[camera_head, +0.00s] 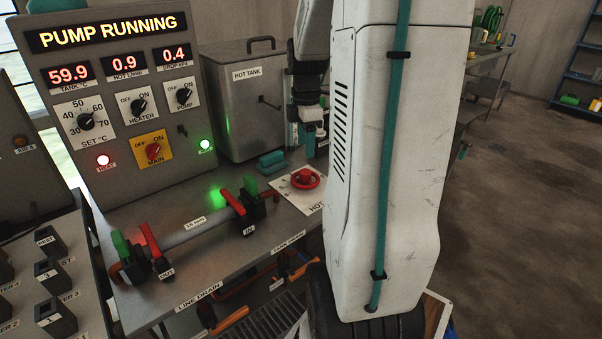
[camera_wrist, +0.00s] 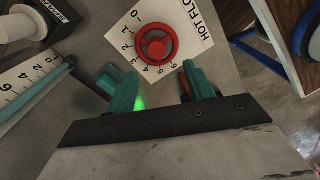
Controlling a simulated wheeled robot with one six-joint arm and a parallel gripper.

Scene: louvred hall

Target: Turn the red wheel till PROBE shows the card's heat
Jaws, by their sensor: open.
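The red wheel (camera_head: 305,178) sits on a white plate (camera_head: 285,187) marked HOT, on the bench right of the pipe. In the wrist view the wheel (camera_wrist: 156,45) lies just beyond my gripper (camera_wrist: 150,76), whose teal fingers are apart with nothing between them. The plate's scale runs from 0 to 6; the wheel's setting is not clear. In the head view my gripper (camera_head: 308,137) hangs above and behind the wheel, partly hidden by my arm. The panel (camera_head: 128,85) reads TANK 59.9, HOT 0.9 and DROP 0.4. I see no display labelled PROBE and no heat card.
A grey hot tank (camera_head: 246,98) stands behind the wheel. A pipe (camera_head: 195,229) with red and green clamp handles lies to its left. The panel shows PUMP RUNNING. A bench with black blocks (camera_head: 52,280) is at left; open floor (camera_head: 530,210) is at right.

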